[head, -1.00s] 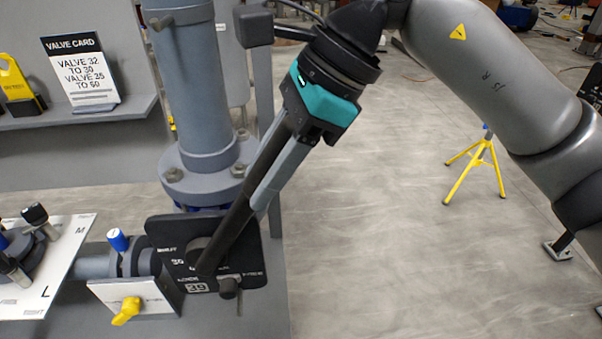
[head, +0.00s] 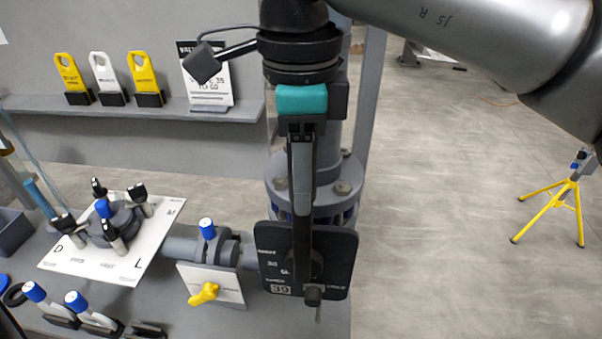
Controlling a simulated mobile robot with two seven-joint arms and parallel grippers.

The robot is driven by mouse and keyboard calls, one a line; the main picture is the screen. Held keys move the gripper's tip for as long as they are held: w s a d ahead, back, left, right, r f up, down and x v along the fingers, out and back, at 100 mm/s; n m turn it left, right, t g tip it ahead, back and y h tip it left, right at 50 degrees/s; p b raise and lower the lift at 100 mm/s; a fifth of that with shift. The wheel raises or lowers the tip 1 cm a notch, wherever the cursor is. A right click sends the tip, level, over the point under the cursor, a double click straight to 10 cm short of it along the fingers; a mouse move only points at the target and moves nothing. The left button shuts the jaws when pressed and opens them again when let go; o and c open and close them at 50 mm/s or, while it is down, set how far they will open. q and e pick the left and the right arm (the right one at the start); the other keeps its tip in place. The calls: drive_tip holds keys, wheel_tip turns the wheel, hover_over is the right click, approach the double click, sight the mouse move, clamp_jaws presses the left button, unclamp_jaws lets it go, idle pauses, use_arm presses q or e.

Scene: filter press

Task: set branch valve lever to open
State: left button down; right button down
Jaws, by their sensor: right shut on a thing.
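My right gripper (head: 302,272) reaches down in front of a black valve plate (head: 342,250) with white lettering and a "39" label. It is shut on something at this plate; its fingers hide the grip. A black handle end (head: 313,295) shows just below the fingertips, at the plate's lower edge. Left of the plate, a small valve on the horizontal branch pipe has an upright blue-capped lever (head: 207,228). Below that, a yellow handle (head: 204,294) sits on a white plate. I cannot tell which of these handles is the branch valve lever. My left gripper is not in view.
A white plate (head: 75,262) marked D, L and M carries several black-capped levers. Blue-capped handles (head: 77,301) stand at the lower left. A shelf (head: 180,113) holds yellow and white tags and a valve card. A yellow tripod (head: 545,215) stands right; the floor between is clear.

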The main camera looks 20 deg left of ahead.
drive_tip(key=shift+a, duration=0.15)
drive_tip(key=c, duration=0.9)
unclamp_jaws()
drive_tip(key=o, duration=0.4)
drive_tip(key=shift+s+a, duration=0.1)
drive_tip(key=shift+a, duration=0.05)
drive_tip(key=shift+r, duration=0.1)
drive_tip(key=shift+r, duration=0.35)
wheel_tip(320, 180, up, 13)
drive_tip(key=shift+r, duration=0.1)
drive_tip(key=shift+r+p, duration=0.3)
drive_tip(key=shift+r, duration=0.25)
